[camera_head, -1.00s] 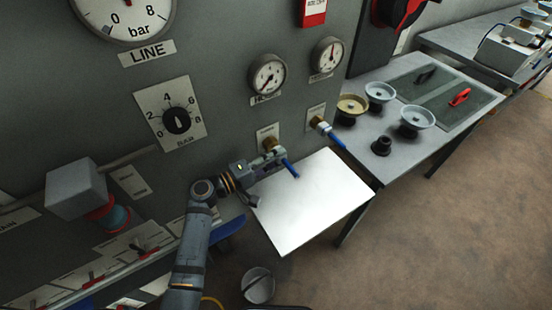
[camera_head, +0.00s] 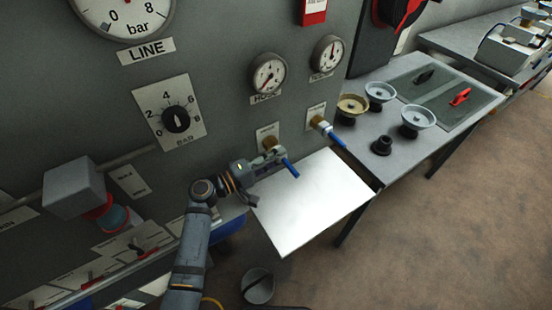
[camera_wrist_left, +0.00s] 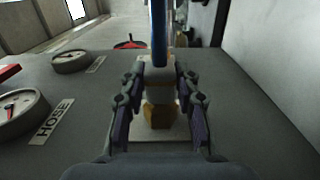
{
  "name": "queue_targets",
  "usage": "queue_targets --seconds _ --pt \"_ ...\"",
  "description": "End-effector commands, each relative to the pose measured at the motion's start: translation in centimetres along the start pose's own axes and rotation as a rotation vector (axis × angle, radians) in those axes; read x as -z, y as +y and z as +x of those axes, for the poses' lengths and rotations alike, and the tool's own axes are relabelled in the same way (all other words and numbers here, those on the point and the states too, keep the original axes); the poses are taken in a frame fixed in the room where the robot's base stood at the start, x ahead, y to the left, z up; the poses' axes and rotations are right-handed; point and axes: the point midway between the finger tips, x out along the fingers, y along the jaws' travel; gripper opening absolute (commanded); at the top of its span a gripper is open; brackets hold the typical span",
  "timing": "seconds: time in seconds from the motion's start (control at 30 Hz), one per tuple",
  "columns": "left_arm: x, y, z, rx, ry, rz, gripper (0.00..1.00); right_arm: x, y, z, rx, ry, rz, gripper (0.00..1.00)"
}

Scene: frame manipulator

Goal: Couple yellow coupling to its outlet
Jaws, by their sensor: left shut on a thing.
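My left gripper (camera_head: 262,170) is at the left of two brass outlets (camera_head: 269,145) low on the grey panel. In the left wrist view its fingers (camera_wrist_left: 160,105) stand on both sides of a pale valve fitting (camera_wrist_left: 158,78) with a blue lever (camera_wrist_left: 159,35), and are shut on it. The outlet's brass nut (camera_wrist_left: 158,116) shows between the fingers against a plate. The blue lever (camera_head: 290,168) also shows in the head view. No yellow coupling can be made out; a short yellow curve (camera_head: 212,301), perhaps a hose, shows at the bottom. My right gripper is out of view.
A second outlet (camera_head: 318,122) with a blue lever (camera_head: 336,141) is close on the right. A bare white shelf (camera_head: 312,203) lies below. A grey table (camera_head: 432,145) with several round fittings stands at the right. A bucket (camera_head: 257,287) stands on the floor.

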Motion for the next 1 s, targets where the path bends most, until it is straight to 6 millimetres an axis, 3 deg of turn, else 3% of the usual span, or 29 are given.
queue_targets --seconds 0.9,0.93,1.0 --pt "1.3 0.0 0.0 0.000 0.000 0.001 0.04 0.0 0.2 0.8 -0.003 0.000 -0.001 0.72" --pt "1.2 0.0 0.0 0.000 0.000 0.000 0.35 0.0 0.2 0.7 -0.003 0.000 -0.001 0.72" --pt "1.2 0.0 0.0 0.000 0.000 0.000 0.45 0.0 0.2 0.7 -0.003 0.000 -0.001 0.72"
